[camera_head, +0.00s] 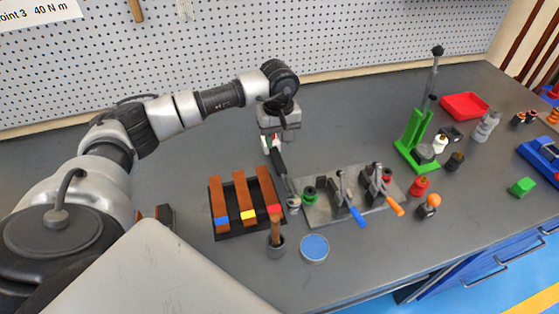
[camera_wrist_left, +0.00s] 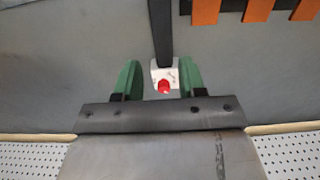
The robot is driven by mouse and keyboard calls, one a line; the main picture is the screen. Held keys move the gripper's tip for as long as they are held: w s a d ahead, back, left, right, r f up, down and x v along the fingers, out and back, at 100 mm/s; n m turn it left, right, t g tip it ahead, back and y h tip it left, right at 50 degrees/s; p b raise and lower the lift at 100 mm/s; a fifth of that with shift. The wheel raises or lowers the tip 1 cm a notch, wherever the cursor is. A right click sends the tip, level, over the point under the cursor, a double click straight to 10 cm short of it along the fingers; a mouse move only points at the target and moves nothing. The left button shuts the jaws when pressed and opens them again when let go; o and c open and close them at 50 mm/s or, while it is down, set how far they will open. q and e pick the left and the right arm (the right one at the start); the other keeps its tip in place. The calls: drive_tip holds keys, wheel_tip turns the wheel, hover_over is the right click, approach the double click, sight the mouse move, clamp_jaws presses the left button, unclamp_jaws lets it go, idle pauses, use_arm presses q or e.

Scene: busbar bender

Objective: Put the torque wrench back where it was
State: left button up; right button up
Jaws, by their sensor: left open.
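The torque wrench (camera_head: 280,168) shows in the head view as a dark bar with a light end near my left gripper. Its other end is close to the corner of the grey fixture plate. In the left wrist view the wrench's dark bar (camera_wrist_left: 161,35) runs up from a white block with a red tip. My left gripper (camera_head: 270,140) is open. In the left wrist view its green fingers (camera_wrist_left: 157,80) stand on both sides of the white block, with gaps visible. The head view partly hides this end. My right gripper is not in view.
A black rack (camera_head: 233,233) with copper bars stands left of the wrench. The fixture plate (camera_head: 325,214) with blue and orange levers is to its right. A brush cup (camera_head: 276,246) and blue-topped tin (camera_head: 314,248) stand in front. A green press (camera_head: 412,142) stands farther right.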

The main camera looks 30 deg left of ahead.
sight(277, 157)
use_arm(q)
drive_tip(key=shift+f, duration=0.95)
drive_tip(key=f+p, duration=0.1)
drive_tip(key=f, duration=0.1)
drive_tip(key=f+p, duration=0.1)
drive_tip(key=f, duration=0.2)
drive_tip(key=shift+s, duration=0.2)
drive_tip(key=shift+f, duration=0.2)
drive_tip(key=shift+a, duration=0.1)
drive_tip(key=shift+c, duration=0.6)
clamp_jaws()
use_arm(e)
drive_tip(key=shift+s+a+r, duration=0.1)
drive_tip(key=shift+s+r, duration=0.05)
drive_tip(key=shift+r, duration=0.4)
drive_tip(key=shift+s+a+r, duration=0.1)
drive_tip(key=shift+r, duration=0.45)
